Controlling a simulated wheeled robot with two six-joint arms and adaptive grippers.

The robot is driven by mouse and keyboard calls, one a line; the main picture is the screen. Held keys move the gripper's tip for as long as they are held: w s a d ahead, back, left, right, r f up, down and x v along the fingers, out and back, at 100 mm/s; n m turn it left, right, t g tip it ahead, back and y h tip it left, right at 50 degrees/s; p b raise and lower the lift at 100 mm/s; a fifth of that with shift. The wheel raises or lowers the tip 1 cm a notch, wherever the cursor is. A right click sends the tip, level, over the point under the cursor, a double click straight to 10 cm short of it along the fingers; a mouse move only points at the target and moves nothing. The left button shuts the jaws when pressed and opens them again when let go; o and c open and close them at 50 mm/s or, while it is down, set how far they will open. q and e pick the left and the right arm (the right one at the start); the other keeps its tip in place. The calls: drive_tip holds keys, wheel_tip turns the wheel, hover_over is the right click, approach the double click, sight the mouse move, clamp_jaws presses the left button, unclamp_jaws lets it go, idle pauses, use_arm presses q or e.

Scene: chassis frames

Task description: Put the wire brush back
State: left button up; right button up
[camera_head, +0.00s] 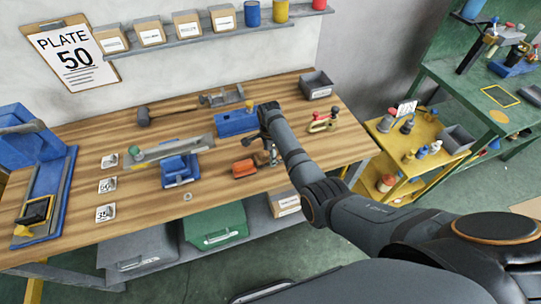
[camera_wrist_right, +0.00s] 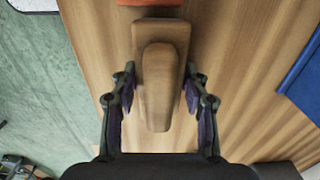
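The wire brush (camera_wrist_right: 158,85) appears to be the brown wooden block with a raised rounded grip in the right wrist view. Its bristles are not visible. It lies over the wooden workbench (camera_head: 85,210), close to the bench's front edge. My right gripper (camera_wrist_right: 155,98) is open, with one finger on each side of the brush. The right finger looks very close to it; I cannot tell whether it touches. In the head view my right gripper (camera_head: 271,154) is low over the bench and mostly hides the brush. My left gripper is not in view.
An orange-red block (camera_head: 243,168) lies just left of the right gripper. A blue tray (camera_head: 236,123) is behind it. A red-handled clamp (camera_head: 323,121) and a grey bin (camera_head: 317,85) stand to the right. A yellow cart (camera_head: 400,150) stands beyond the bench's right end.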

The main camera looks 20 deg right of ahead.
drive_tip(key=o, duration=0.3)
drive_tip(key=shift+d, duration=0.1)
drive_tip(key=shift+o, duration=0.2)
drive_tip(key=shift+r, duration=0.35)
wheel_tip(320, 180, up, 12)
drive_tip(key=shift+f+b, duration=0.15)
drive_tip(key=shift+b, duration=0.4)
